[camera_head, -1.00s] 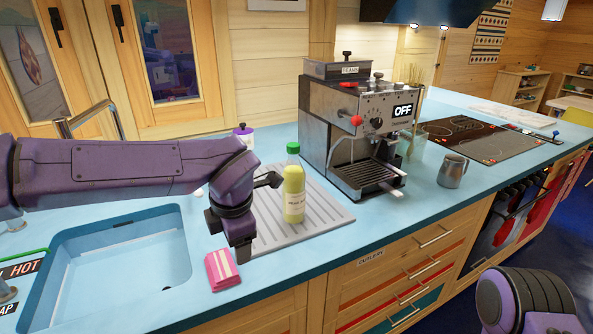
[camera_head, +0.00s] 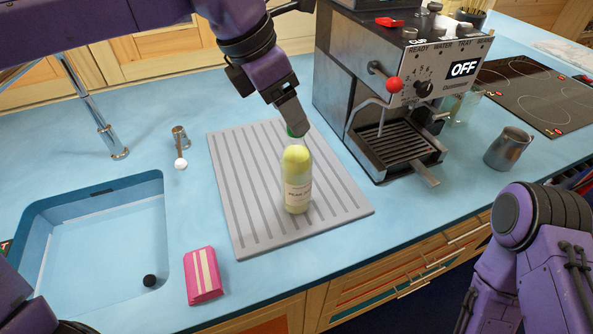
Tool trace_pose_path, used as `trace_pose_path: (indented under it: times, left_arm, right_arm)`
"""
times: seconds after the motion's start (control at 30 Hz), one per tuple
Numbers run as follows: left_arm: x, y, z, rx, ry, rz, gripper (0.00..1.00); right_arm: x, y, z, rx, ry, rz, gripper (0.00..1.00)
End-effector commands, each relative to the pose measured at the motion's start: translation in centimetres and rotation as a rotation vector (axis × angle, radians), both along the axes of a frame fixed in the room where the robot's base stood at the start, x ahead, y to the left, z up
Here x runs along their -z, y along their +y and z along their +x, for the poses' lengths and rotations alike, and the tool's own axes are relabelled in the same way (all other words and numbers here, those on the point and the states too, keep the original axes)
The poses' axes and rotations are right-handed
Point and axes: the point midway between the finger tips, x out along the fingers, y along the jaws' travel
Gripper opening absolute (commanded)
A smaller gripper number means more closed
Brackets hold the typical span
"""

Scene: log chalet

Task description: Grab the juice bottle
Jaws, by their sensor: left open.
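The juice bottle (camera_head: 298,182), pale yellow with a white label, stands upright on the grey ribbed drain mat (camera_head: 235,185). Its green cap is partly hidden behind a fingertip of my left gripper (camera_head: 302,66). That gripper is open and empty, with one finger over the bottle's top in the picture and the other near the top edge. I cannot tell whether the finger touches the cap. My right gripper is not in view; only parts of my right arm show at the lower right.
A coffee machine (camera_head: 340,85) stands close to the right of the bottle. A metal jug (camera_head: 508,148) is farther right. The sink (camera_head: 95,245) and tap (camera_head: 105,135) are at the left. A pink sponge (camera_head: 203,275) lies in front of the mat.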

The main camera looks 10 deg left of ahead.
Motion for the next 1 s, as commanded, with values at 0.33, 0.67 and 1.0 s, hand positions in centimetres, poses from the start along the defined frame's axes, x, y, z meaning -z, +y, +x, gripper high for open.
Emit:
trace_pose_path:
  times: [0.33, 0.67, 1.0]
  left_arm:
    - [5.2, -1.0, 1.6, 0.001, 0.004, 0.002, 0.66]
    - [5.8, -1.1, 1.7, 0.001, 0.003, 0.0, 0.46]
    - [5.8, -1.1, 1.7, 0.001, 0.003, 0.0, 0.0]
  right_arm:
    - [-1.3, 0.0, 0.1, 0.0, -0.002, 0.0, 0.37]
    - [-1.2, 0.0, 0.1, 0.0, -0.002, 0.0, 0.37]
    - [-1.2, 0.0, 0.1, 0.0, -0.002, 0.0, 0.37]
